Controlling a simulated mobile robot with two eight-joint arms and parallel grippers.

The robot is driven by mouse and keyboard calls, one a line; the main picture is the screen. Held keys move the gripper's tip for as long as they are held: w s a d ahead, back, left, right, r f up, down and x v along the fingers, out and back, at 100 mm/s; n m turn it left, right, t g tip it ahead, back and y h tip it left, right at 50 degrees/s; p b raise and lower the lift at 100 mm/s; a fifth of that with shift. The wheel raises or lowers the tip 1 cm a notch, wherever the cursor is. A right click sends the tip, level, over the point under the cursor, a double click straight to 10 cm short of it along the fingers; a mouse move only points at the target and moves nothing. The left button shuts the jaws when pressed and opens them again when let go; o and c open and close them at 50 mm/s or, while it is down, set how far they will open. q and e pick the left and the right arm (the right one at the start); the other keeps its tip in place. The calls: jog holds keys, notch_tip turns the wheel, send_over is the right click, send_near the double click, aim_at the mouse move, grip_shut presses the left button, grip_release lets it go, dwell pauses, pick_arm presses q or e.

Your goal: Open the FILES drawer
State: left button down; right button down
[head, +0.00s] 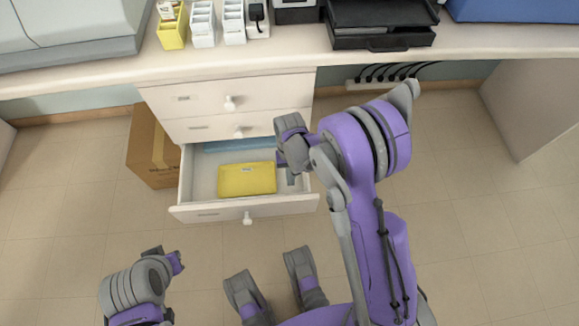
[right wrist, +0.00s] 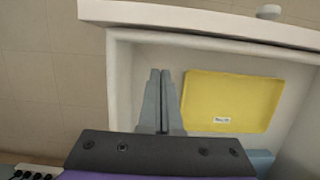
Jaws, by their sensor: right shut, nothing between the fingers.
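A white drawer unit (head: 225,128) stands under the counter in the head view. Its bottom drawer (head: 208,213) is pulled well out; its front label is too small to read, so I cannot tell if it says FILES. The two drawers above it are closed. My left gripper (head: 177,263) is at lower left, away from the drawers.
A cardboard box (head: 150,150) stands on the floor left of the drawer unit. The counter (head: 285,63) above holds several racks and a black tray (head: 380,38). A cable strip (head: 385,80) runs along the wall at right. The floor before the drawer is mostly clear.

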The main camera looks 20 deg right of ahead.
jog(key=shift+s+a, duration=0.2)
jog(key=shift+s, duration=0.35)
jog(key=shift+s+a, duration=0.2)
jog(key=shift+s, duration=0.35)
jog(key=s+a+b, duration=0.1)
jog(key=s+a, duration=0.2)
jog(key=s, duration=0.6)
jog(key=shift+s+b, duration=0.15)
jog(key=shift+b, duration=0.15)
